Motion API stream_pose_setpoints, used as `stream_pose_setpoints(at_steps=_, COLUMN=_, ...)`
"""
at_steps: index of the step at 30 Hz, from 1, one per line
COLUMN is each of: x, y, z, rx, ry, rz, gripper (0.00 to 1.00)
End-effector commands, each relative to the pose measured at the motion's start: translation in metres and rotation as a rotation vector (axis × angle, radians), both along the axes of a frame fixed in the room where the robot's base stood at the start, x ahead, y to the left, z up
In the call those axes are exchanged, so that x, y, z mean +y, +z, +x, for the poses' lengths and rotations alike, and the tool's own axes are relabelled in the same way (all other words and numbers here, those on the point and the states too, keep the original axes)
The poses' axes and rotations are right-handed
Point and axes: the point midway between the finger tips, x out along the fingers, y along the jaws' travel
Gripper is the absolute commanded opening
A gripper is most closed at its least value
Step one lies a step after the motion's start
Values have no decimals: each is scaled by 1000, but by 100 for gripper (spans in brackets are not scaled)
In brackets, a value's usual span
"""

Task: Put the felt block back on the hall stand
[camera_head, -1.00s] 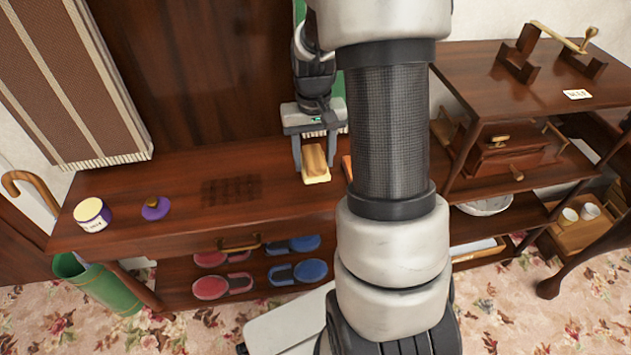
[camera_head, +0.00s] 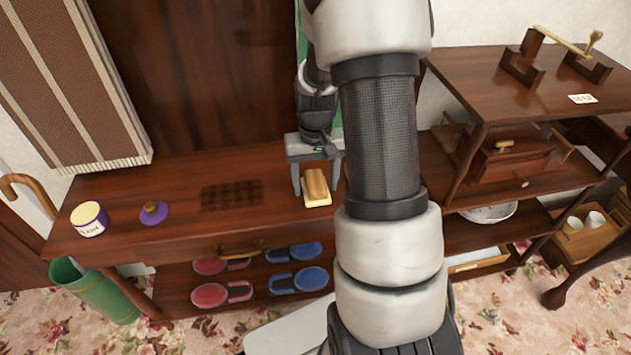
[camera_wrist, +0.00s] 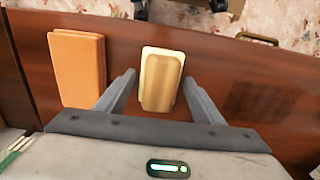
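The felt block (camera_head: 317,188), a wooden-topped block with a cream base, sits on the hall stand (camera_head: 180,180) top close to its front edge. My gripper (camera_head: 317,186) is above it, with a finger on each side. In the wrist view the felt block (camera_wrist: 160,80) lies between the fingertips of my gripper (camera_wrist: 160,77). Narrow gaps show between fingers and block, so the gripper looks open. The hall stand (camera_wrist: 245,85) top also fills much of the wrist view. My arm hides part of the stand in the head view.
An orange-brown block (camera_wrist: 78,68) lies to the left in the wrist view, apart from the left finger. A cream jar (camera_head: 90,219), a purple knobbed lid (camera_head: 154,212) and a dark grid patch (camera_head: 231,195) are on the stand's left part. A shelf unit (camera_head: 480,95) stands right.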

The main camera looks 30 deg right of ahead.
Motion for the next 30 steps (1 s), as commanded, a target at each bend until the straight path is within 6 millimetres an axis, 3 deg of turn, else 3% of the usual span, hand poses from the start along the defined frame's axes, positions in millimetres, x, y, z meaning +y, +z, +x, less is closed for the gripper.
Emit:
stream_pose_setpoints(at_steps=9, x=0, y=1, z=0, rx=0, ry=0, rz=0, gripper=68)
stream_pose_setpoints(at_steps=13, x=0, y=11, z=1, rx=-3, ry=0, rz=-1, gripper=68)
stream_pose_setpoints(at_steps=24, x=0, y=88, z=1, rx=-5, ry=0, rz=-1, gripper=68)
stream_pose_setpoints(at_steps=30, x=0, y=116, z=1, rx=-3, ry=-1, rz=-1, gripper=68)
